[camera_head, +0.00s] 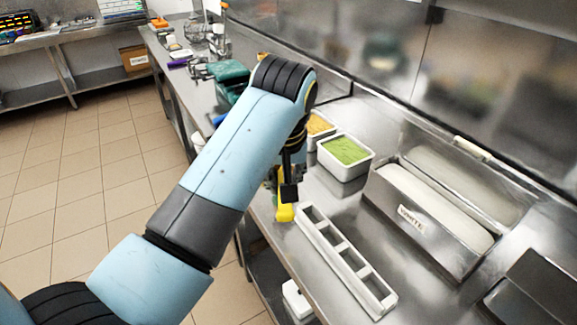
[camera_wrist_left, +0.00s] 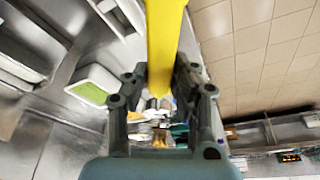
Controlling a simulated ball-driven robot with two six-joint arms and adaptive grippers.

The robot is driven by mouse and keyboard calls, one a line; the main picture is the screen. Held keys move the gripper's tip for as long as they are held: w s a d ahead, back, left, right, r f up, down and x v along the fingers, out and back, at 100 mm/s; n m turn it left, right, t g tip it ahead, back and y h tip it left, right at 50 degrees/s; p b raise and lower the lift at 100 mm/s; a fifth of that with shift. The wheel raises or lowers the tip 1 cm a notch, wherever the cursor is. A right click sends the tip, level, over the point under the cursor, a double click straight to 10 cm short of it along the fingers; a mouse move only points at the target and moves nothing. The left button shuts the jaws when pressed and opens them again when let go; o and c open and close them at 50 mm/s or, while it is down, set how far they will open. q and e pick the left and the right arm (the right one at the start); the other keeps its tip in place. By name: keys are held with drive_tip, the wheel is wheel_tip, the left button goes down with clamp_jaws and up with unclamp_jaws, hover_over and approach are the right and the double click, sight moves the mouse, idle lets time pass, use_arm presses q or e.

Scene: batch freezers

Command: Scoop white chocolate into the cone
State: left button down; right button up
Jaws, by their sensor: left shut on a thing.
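My left gripper (camera_head: 289,188) is above the front edge of the steel counter, shut on a yellow tool (camera_head: 285,208). In the left wrist view, the yellow tool (camera_wrist_left: 164,42) runs up between the fingers of the left gripper (camera_wrist_left: 158,88) and out of the top of the picture. I cannot see whether its far end is a scoop. A steel bin labelled WHITE (camera_head: 408,222) stands on the counter to the right, with white contents (camera_head: 435,205). A white holder with several square openings (camera_head: 350,263) lies in front of it. No cone is visible. My right gripper is out of view.
A white tub of green ice cream (camera_head: 344,172) stands behind the gripper, beside a tub with orange contents (camera_head: 318,127). A dark metal box (camera_head: 535,290) is at the lower right. Teal containers (camera_head: 230,75) and utensils crowd the far counter. The wall is close behind.

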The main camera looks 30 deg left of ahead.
use_arm(q)
drive_tip(key=shift+f, duration=0.55)
drive_tip(key=shift+a+f+h, duration=0.2)
drive_tip(key=shift+a+h, duration=0.1)
drive_tip(key=shift+s+a+f+n+t+h+b, duration=0.4)
drive_tip(key=shift+t+h+b, duration=1.35)
drive_tip(key=shift+b, duration=1.85)
drive_tip(key=shift+s+a+f+n+t+h+b, duration=0.15)
drive_tip(key=shift+a+f+n+t+h+b, duration=0.8)
drive_tip(key=shift+h+b, duration=1.95)
drive_tip(key=shift+s+f+n+t+h+b, duration=0.2)
drive_tip(key=shift+t+h+b, duration=1.4)
drive_tip(key=shift+b, duration=2.65)
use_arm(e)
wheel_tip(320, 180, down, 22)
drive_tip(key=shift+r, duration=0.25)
use_arm(q)
drive_tip(key=shift+s+y, duration=0.1)
drive_tip(key=shift+y, duration=0.15)
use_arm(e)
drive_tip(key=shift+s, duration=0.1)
